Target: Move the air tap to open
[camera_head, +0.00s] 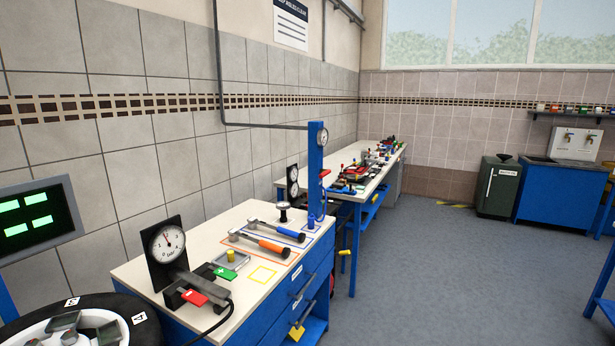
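A blue upright post (315,180) stands at the far right corner of the near workbench, with a round gauge (322,138) at its top and a grey pipe running into it from the wall. A small red lever (325,173) sticks out from the right side of the post, below the gauge. It looks like the air tap, but it is too small for me to tell its setting or read any marks. My gripper is not in this view.
Another cluttered bench stands behind. The floor (440,270) at right is clear.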

